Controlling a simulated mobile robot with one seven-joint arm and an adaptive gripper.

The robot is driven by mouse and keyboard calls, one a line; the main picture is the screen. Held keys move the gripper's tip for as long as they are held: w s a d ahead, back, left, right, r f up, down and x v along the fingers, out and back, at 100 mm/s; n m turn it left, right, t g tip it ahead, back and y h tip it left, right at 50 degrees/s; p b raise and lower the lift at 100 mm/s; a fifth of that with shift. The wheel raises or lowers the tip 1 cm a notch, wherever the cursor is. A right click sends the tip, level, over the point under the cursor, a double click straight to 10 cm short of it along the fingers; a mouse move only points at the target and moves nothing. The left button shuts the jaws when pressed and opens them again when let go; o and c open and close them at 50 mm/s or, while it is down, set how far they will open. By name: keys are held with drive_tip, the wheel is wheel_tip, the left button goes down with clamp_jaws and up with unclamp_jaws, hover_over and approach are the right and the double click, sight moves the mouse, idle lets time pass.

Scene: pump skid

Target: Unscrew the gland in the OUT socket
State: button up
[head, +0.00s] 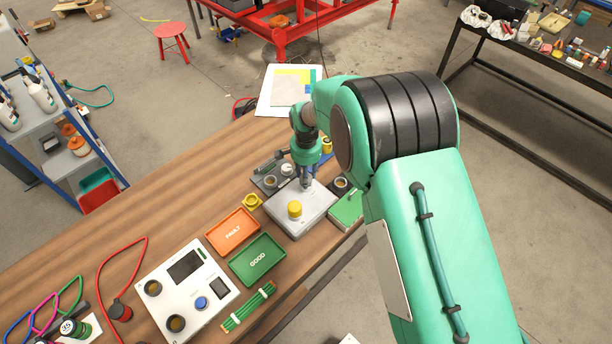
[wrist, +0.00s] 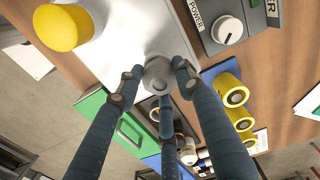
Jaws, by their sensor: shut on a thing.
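A pale grey box (head: 287,222) stands on the bench with a yellow round cap (head: 294,209) on its top. My gripper (head: 306,185) points down at the far part of the box. In the wrist view my gripper (wrist: 158,84) has its fingers closed around a grey round gland (wrist: 157,67) at the edge of the box's pale face (wrist: 135,35). The yellow cap (wrist: 62,27) is apart from the fingers. In the head view the gland is hidden by the fingers. No OUT label is readable, and the gland's thread cannot be seen.
A dark panel with a POWER knob (wrist: 227,30) and several yellow cylinders (wrist: 236,96) are close to the fingers. An orange FAULT tray (head: 232,232) and a green GOOD tray (head: 257,260) lie in front. A white meter unit (head: 187,290) stands nearer. The bench's right edge is close.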

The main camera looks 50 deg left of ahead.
drive_tip(key=shift+n, duration=2.2)
drive_tip(key=shift+n, duration=2.3)
drive_tip(key=o, duration=1.2)
drive_tip(key=shift+m, duration=0.3)
drive_tip(key=m, duration=0.3)
drive_tip(key=shift+m, duration=0.4)
